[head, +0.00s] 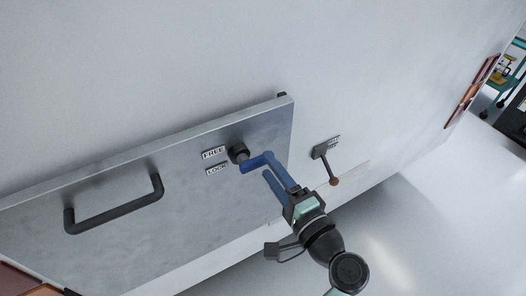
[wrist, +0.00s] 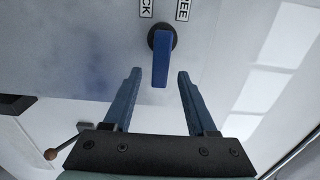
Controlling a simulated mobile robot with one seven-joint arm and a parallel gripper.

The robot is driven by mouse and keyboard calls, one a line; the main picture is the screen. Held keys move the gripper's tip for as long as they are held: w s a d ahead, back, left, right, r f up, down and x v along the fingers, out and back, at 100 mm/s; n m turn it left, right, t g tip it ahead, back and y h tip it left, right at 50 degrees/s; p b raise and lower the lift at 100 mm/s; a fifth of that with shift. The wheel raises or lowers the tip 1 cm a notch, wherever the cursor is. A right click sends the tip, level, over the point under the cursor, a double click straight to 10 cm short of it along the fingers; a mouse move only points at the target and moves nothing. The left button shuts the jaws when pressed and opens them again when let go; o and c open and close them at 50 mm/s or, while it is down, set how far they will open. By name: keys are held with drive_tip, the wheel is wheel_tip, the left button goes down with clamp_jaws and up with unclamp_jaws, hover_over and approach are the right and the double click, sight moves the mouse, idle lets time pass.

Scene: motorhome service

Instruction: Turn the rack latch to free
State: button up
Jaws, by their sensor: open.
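The rack latch is a blue lever (head: 252,164) on a round black hub (head: 238,152), on the grey metal panel. The labels FREE (head: 213,153) and LOCK (head: 216,169) sit beside the hub. In the wrist view the lever (wrist: 161,60) points down the picture, away from the labels. My gripper (head: 267,165) is open at the latch. In the wrist view the lever's end lies between my two blue fingertips (wrist: 158,76), with a gap on each side. I cannot tell how deep the fingers reach around it. Nothing is held.
A dark bar handle (head: 115,204) stands out from the panel (head: 190,185) at the left. A small lever with a brown knob (head: 334,181) is on the white wall just right of my gripper. The floor at the right is clear. A teal cart (head: 510,75) stands far off.

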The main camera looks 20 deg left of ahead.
sight(263, 163)
drive_tip(key=shift+p+x, duration=0.4)
drive_tip(key=shift+x, duration=1.5)
clamp_jaws()
